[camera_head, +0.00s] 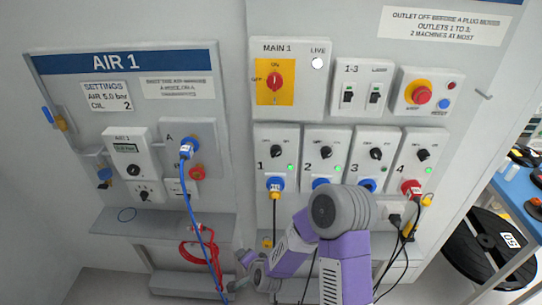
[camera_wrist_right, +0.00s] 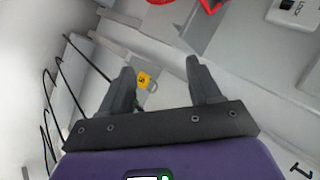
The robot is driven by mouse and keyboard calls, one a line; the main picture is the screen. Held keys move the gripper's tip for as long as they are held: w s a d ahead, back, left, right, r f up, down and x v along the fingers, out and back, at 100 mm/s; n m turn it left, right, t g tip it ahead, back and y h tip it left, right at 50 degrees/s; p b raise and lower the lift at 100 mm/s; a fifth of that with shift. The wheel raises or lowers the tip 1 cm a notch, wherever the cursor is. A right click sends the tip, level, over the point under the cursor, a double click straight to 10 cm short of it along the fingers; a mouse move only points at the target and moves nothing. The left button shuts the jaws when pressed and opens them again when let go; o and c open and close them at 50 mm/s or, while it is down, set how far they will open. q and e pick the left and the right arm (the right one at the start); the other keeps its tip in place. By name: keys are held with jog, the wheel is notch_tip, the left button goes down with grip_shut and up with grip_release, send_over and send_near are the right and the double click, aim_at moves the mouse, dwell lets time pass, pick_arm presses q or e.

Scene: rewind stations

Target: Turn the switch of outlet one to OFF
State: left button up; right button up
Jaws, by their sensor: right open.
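Outlet one (camera_head: 263,139) is the leftmost of a row of numbered outlets in the head view. Its black switch knob (camera_head: 277,151) sits above a lit green lamp and a blue plug (camera_head: 276,184) with a yellow end and a black cable. The exact angle of the knob is too small to read. My right gripper (camera_head: 243,260) is low, below and left of outlet one, apart from the switch. In the right wrist view it (camera_wrist_right: 158,72) is open and empty, with a small yellow tag (camera_wrist_right: 146,80) beyond the fingers. My left gripper is not in view.
Outlets two (camera_head: 313,139), three (camera_head: 361,137) and four (camera_head: 409,139) stand to the right. The MAIN 1 switch (camera_head: 275,82) is above. A red coiled hose (camera_head: 187,247) and a blue hose (camera_head: 191,205) hang at left. Black cables hang below outlet four.

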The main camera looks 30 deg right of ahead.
jog(key=w+d+r+m+t+h, duration=0.2)
jog(key=w+d+r+m, duration=0.15)
jog(key=r, duration=0.35)
jog(key=w+d+r+m+t+h, duration=0.25)
jog(key=r+m, duration=0.25)
jog(key=r, duration=0.3)
jog(key=m+t+h, duration=0.2)
jog(key=m+h, duration=0.4)
jog(key=m, duration=0.3)
send_near(276, 155)
jog(key=x, duration=0.2)
jog(key=shift+y, duration=0.25)
jog(key=p+x, duration=0.1)
jog(key=x, duration=0.6)
jog(key=shift+d+r, duration=0.1)
jog(key=shift+d, duration=0.1)
jog(key=shift+c, duration=0.2)
jog(key=c, duration=1)
